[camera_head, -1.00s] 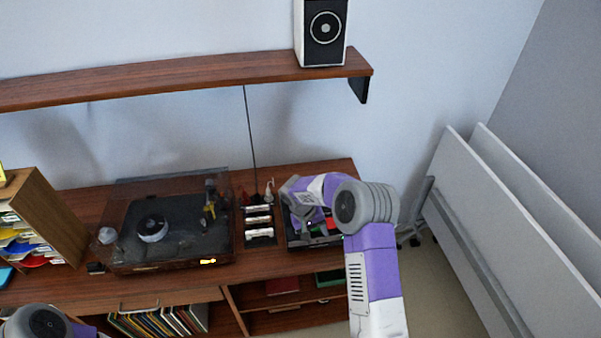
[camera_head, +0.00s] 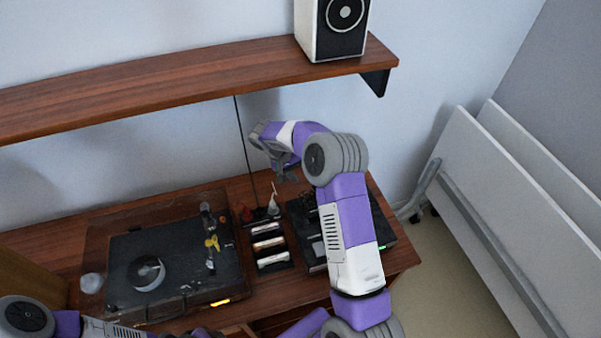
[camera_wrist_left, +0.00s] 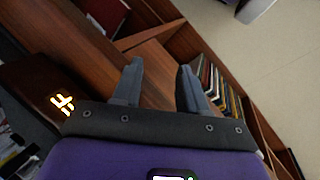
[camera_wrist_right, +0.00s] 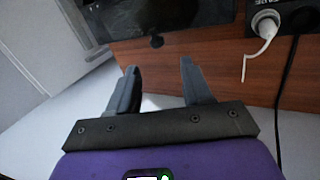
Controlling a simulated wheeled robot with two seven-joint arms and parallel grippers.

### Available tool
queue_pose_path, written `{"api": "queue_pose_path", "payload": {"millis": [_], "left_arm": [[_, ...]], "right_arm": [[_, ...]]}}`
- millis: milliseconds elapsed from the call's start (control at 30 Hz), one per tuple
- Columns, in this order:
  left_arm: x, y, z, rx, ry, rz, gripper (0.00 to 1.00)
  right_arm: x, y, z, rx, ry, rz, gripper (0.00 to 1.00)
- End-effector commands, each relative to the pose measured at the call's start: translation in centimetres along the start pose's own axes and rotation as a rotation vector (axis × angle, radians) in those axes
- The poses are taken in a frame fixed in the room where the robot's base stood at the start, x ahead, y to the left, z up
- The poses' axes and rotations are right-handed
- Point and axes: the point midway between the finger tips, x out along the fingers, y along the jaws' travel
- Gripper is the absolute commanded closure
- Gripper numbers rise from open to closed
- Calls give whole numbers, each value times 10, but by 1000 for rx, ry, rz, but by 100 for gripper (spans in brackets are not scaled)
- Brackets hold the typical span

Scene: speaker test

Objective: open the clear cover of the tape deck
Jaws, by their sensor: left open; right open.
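The tape deck (camera_head: 392,240) is a low black box with a small green light, at the right end of the wooden cabinet top. My right arm hides much of it, and I cannot make out its clear cover or whether it is raised. My right gripper (camera_head: 290,172) is open and empty, above and behind the deck near the wall. In the right wrist view its fingers (camera_wrist_right: 155,88) are apart, with part of the black deck (camera_wrist_right: 180,14) beyond them. My left gripper (camera_wrist_left: 158,80) is open and empty, near the cabinet front.
A turntable (camera_head: 145,270) under a transparent lid stands left of the deck. A small rack (camera_head: 270,246) and a white plug (camera_head: 274,205) with a cord lie between. A shelf (camera_head: 200,85) with a speaker (camera_head: 335,28) overhangs the back. White panels (camera_head: 520,190) lean at right.

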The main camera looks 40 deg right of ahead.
Motion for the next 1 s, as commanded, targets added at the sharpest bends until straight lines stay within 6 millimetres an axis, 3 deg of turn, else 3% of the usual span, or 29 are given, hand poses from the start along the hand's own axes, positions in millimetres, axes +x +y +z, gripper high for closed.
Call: {"api": "queue_pose_path", "payload": {"millis": [400, 600, 833, 1000], "left_arm": [[-2, 0, 0, -1, -1, 0, 57], [-2, 0, 0, -1, -1, 0, 57], [-2, 0, 0, 0, -1, 0, 57], [-2, 0, 0, 0, -1, 0, 57]], "right_arm": [[61, 0, 1, -1, -3, 1, 50], [72, 0, 1, -1, -1, 0, 50], [72, 0, 0, -1, -1, 0, 50], [72, 0, 0, -1, -1, 0, 77]]}}
